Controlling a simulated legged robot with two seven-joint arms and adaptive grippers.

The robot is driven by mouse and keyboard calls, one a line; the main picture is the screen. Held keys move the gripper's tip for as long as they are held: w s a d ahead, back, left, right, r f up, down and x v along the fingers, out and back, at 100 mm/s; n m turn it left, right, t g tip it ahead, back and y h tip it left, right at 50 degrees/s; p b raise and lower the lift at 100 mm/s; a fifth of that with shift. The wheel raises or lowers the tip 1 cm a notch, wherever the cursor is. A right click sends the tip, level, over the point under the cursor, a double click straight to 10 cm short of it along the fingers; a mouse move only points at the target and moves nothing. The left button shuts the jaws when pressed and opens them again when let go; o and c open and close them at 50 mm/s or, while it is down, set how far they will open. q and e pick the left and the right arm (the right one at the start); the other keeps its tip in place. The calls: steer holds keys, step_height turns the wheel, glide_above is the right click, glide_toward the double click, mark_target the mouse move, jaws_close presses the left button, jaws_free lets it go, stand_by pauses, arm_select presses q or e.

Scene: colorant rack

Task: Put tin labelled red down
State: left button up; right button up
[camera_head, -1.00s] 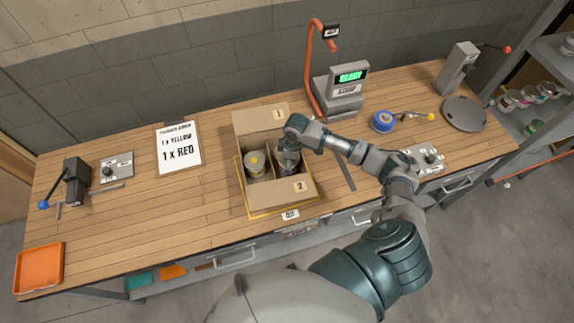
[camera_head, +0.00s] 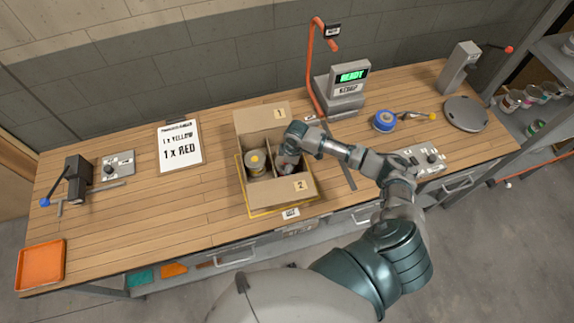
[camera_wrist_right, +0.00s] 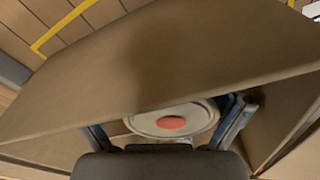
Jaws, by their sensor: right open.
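An open cardboard box (camera_head: 262,117) with a divider stands on the bench. A tin with a yellow-marked lid (camera_head: 255,160) stands in its left compartment. My right gripper (camera_head: 288,167) reaches down into the right compartment. In the right wrist view, a tin with a red spot on its pale lid (camera_wrist_right: 172,121) sits between the fingers of my right gripper (camera_wrist_right: 166,126). The fingers are open around it; whether they touch it I cannot tell. A cardboard flap hides much of this view. My left gripper is not in view.
An order sheet (camera_head: 181,146) lies left of the box. A scale (camera_head: 340,95) with a red hose stand is behind it, and a blue tape roll (camera_head: 384,121) is to the right. An orange tray (camera_head: 41,265) lies far left.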

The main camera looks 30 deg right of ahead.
step_height(320, 180, up, 3)
steer(key=shift+d+r, duration=0.1)
steer(key=shift+d, duration=0.05)
steer(key=r, duration=0.8)
steer(key=shift+s+a+r+b, duration=0.15)
steer(key=shift+s+a+b, duration=0.05)
steer(key=shift+s+b, duration=0.15)
steer(key=shift+d+r, duration=0.25)
steer(key=shift+r, duration=0.15)
steer(key=shift+d, duration=0.35)
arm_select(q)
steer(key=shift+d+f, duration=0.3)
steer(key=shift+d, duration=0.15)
arm_select(e)
steer(key=shift+a, duration=0.15)
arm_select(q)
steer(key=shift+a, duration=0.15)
arm_select(e)
steer(key=shift+a, duration=0.2)
